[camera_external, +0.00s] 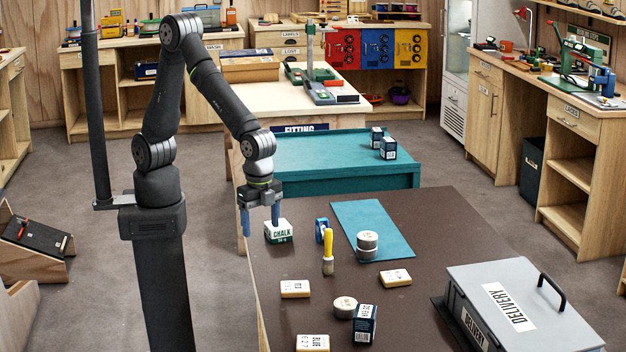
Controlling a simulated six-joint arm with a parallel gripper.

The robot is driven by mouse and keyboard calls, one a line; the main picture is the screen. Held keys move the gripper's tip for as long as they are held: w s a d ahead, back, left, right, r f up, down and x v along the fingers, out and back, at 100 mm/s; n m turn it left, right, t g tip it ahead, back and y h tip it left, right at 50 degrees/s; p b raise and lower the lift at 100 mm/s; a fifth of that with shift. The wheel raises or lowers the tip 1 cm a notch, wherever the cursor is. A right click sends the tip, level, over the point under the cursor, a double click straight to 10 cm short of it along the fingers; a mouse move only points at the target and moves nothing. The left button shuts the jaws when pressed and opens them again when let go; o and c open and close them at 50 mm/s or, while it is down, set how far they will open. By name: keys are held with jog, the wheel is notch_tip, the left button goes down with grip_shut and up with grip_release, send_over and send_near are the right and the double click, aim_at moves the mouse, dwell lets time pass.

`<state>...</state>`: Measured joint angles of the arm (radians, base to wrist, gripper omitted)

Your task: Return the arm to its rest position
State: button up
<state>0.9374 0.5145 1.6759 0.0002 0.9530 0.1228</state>
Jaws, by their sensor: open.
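My gripper (260,224) hangs at the end of my dark arm, over the left edge of the brown table (430,235). Its two blue fingers are spread apart and point down, with nothing seen held between them. A white and green chalk block (278,236) stands on the table just right of the gripper, close to the right finger. Whether finger and block touch cannot be told. My arm is bent, with its upper joint raised high and its forearm reaching down to the right.
A yellow-handled brush (328,252), a blue item (321,230), tins (367,241), a dark box (365,322) and pale blocks (295,289) stand near. A blue mat (380,222) lies behind. A grey delivery case (480,277) is at right. A teal-topped table (300,155) stands beyond.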

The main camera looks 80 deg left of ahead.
jog(key=w+f, duration=0.1)
jog(key=w, duration=0.1)
jog(key=w+a+f, duration=0.1)
jog(key=w+f, duration=0.1)
jog(key=w, duration=0.1)
jog(key=w+a+f, duration=0.1)
jog(key=w, duration=0.1)
jog(key=shift+w+f, duration=0.2)
jog(key=shift+f, duration=0.05)
jog(key=shift+o, duration=0.2)
jog(key=o, duration=0.4)
jog(key=shift+c, duration=0.2)
